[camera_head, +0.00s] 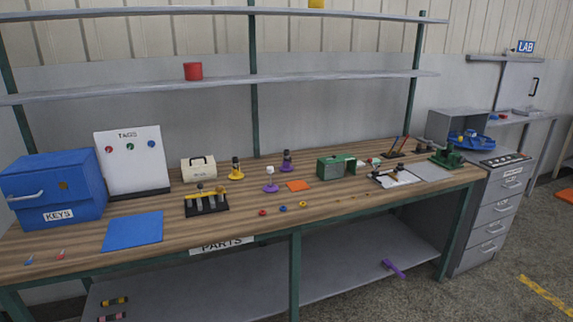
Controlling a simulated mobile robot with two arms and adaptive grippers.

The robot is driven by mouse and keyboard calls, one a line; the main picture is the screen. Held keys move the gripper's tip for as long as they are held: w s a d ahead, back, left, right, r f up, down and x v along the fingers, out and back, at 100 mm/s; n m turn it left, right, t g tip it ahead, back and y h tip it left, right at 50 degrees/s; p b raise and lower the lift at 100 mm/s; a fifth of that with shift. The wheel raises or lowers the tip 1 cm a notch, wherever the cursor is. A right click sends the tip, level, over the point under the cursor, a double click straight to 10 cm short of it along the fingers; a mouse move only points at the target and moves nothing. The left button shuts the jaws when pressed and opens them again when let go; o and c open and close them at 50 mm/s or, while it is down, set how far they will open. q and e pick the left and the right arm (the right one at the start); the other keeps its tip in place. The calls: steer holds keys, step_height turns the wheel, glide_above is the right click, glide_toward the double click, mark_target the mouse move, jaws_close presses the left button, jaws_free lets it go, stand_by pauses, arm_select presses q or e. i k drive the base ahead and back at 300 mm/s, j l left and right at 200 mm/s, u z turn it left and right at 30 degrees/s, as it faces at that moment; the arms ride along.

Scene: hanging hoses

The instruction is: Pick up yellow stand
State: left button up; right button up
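A yellow stand (236,175) is upright on the wooden workbench (335,199), left of the middle. It has a round yellow base and a dark upper part with a small yellow patch. The white case (198,171) is close on its left. A purple stand with a white top (271,186) is to its right and nearer the front. Another purple stand with a dark top (287,166) is farther right. Neither of my grippers shows in this view.
A black rack (207,208) sits in front of the yellow stand. Farther left are a blue key box (55,186), tag board (129,155) and blue mat (133,231). A shelf (215,86) spans above.

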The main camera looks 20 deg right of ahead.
mark_target(235, 175)
steer(key=i+l, duration=0.35)
steer(key=i+l+u, duration=0.15)
steer(key=i+l, duration=0.2)
steer(key=l, duration=0.2)
